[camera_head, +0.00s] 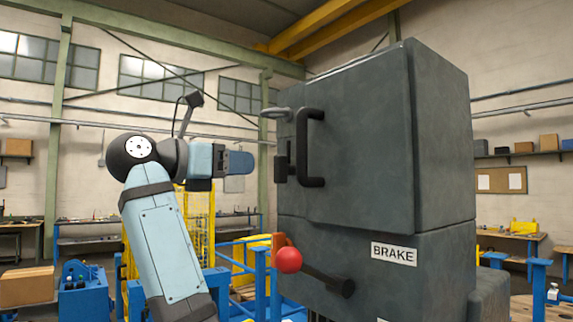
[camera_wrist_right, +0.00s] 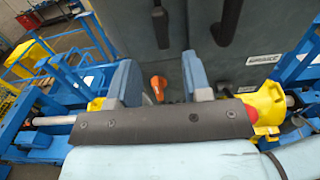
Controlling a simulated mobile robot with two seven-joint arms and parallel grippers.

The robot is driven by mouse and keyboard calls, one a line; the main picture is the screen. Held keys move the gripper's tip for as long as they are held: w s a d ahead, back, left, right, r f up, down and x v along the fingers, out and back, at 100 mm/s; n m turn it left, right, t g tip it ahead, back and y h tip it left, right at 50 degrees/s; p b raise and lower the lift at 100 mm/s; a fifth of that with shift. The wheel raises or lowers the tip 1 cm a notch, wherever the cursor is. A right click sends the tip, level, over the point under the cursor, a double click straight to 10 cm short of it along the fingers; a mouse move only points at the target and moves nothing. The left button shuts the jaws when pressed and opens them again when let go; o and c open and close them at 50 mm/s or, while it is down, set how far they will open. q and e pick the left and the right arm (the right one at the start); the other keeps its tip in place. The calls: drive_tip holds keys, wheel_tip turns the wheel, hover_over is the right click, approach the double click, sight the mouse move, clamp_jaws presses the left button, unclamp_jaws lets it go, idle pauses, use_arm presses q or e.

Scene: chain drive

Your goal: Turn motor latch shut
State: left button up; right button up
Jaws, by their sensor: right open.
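A dark grey cabinet (camera_head: 350,215) stands to the right, with a black bar handle (camera_head: 311,145) on its front face. Beside the handle is a smaller black latch-like piece (camera_head: 282,165); I cannot tell its exact setting. Both seem to show at the top of the wrist view, the small piece (camera_wrist_right: 161,22) left of the bar (camera_wrist_right: 229,22). My right gripper (camera_head: 240,163) points at this face with a gap between. In the wrist view its two blue fingers (camera_wrist_right: 160,80) are apart, with nothing held. My left gripper is not in view.
A lever with a red ball (camera_head: 288,260) juts from the cabinet's lower front, near a BRAKE label (camera_head: 394,253). Blue rails (camera_head: 260,285) and yellow fencing (camera_head: 198,225) stand behind.

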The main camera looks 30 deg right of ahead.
sight(275, 167)
drive_tip(key=d+p, duration=0.1)
drive_tip(key=d, duration=0.2)
drive_tip(key=w+d+p, duration=0.1)
drive_tip(key=d, duration=0.6)
drive_tip(key=shift+w+d+p, duration=0.15)
drive_tip(key=shift+w+p, duration=0.05)
drive_tip(key=shift+p, duration=0.2)
drive_tip(key=shift+d, duration=0.6)
drive_tip(key=shift+w, duration=0.1)
drive_tip(key=shift+c, duration=0.9)
clamp_jaws()
